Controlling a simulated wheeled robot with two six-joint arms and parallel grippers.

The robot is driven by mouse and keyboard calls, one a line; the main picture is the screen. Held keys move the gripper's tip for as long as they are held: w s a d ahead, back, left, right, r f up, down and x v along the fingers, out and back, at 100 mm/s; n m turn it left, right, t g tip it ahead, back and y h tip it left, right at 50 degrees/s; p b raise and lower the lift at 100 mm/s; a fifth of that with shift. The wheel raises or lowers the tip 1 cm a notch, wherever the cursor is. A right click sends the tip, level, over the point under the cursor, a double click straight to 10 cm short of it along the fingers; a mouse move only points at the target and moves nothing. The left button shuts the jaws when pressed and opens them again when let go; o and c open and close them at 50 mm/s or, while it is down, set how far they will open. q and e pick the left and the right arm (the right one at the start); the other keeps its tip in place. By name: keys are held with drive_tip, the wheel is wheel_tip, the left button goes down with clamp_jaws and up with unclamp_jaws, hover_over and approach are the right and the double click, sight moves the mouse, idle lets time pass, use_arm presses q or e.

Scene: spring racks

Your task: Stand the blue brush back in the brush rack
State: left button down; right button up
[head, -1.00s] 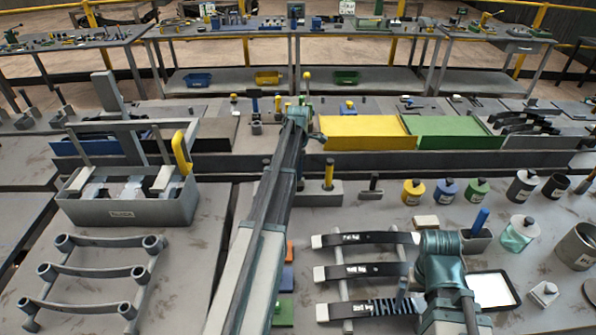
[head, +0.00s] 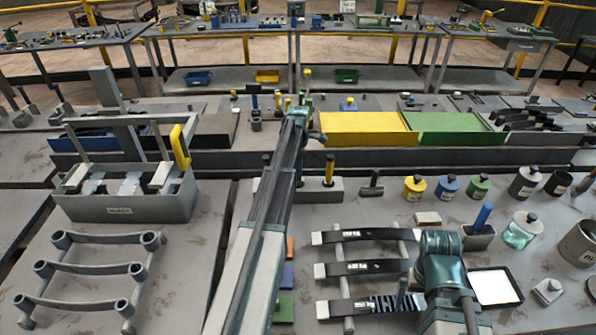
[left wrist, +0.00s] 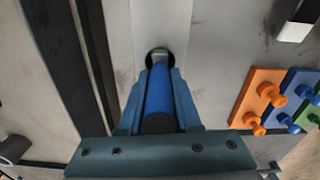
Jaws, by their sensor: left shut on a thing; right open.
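The blue brush (left wrist: 158,92) is in my left gripper (left wrist: 158,78), shut around its blue handle in the left wrist view. The brush's black end faces the camera. Its grey far end overlaps a dark round hole in the pale brush rack (left wrist: 160,20); I cannot tell whether it is inside. In the head view the brush rack (head: 318,192) holds a yellow-handled brush (head: 329,172), and a dark handle tip shows left of my arm. My left arm hides the blue brush there. My right gripper (head: 438,268) is low at the right, open, its jaws mostly hidden.
Orange, blue and green pegged blocks (left wrist: 263,93) lie beside the rack. Black strips on a frame (head: 370,236) lie near my right arm. A grey tote (head: 125,205) with a yellow handle stands left. Pots and a blue-handled tool in a cup (head: 478,238) stand right.

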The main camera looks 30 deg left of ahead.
use_arm(q)
drive_tip(key=shift+f+b, duration=0.6)
drive_tip(key=shift+f, duration=0.1)
drive_tip(key=shift+c, duration=0.2)
unclamp_jaws()
drive_tip(key=shift+r, duration=0.1)
wheel_tip(320, 180, up, 7)
drive_tip(key=p, duration=0.7)
idle(0.4)
idle(0.3)
wheel_tip(320, 180, down, 7)
drive_tip(key=b, duration=0.6)
drive_tip(key=shift+r+b, duration=0.1)
drive_tip(key=shift+b, duration=0.25)
